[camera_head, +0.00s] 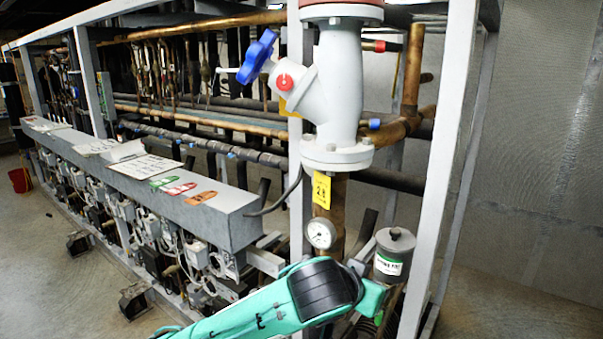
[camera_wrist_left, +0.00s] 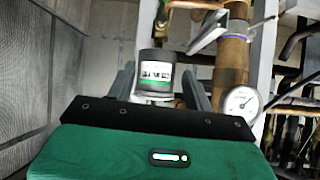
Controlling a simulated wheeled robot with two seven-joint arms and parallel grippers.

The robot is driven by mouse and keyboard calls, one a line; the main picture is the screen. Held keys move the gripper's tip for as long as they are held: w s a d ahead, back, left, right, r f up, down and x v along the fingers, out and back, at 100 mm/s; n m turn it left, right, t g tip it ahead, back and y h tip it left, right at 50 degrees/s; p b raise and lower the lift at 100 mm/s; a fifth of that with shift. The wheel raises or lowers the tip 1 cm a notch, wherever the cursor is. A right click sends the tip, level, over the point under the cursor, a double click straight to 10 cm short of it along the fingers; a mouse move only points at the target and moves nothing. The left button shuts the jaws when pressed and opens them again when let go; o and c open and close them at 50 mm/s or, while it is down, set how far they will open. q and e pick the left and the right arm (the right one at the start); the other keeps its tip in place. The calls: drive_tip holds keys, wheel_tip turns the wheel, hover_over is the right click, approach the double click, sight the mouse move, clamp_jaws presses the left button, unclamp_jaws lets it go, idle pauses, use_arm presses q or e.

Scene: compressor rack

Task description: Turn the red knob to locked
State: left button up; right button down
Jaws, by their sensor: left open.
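A small round red knob (camera_head: 284,82) sits on the side of the grey valve body (camera_head: 338,85), just below a blue handwheel (camera_head: 257,56). Its lock markings are too small to read. My left arm comes in from the bottom in teal, and its gripper end is low, below and right of the knob and well apart from it. In the left wrist view my left gripper (camera_wrist_left: 158,72) is open, its dark fingers pointing toward a grey canister (camera_wrist_left: 155,85) seen between them. I cannot tell whether they touch it. The red knob does not show clearly in the wrist view.
The canister also shows in the head view (camera_head: 394,254). A gauge (camera_head: 321,233) and yellow tag (camera_head: 321,190) are on the copper pipe under the valve. A slanted grey post (camera_head: 440,170) stands right of the valve. Another red-ended fitting (camera_head: 380,46) is behind.

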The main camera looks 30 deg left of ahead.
use_arm(q)
drive_tip(key=s+a+r+n+t+y, duration=0.1)
drive_tip(key=a+r+t+y, duration=0.1)
drive_tip(key=r, duration=0.8)
drive_tip(key=s+a+r+n+t+y, duration=0.1)
drive_tip(key=s+a+r+n+t, duration=0.15)
drive_tip(key=r, duration=0.85)
drive_tip(key=n+y, duration=0.5)
drive_tip(key=n, duration=0.1)
approach(284, 82)
drive_tip(key=shift+m+t, duration=0.25)
drive_tip(key=shift+t, duration=0.2)
drive_tip(key=x, duration=0.2)
drive_tip(key=p+x, duration=0.1)
drive_tip(key=x, duration=0.2)
drive_tip(key=p+x, duration=0.1)
drive_tip(key=x, duration=0.1)
drive_tip(key=shift+w+a+f, duration=0.1)
drive_tip(key=shift+a+f, duration=0.2)
drive_tip(key=shift+f, duration=0.05)
drive_tip(key=shift+w, duration=0.35)
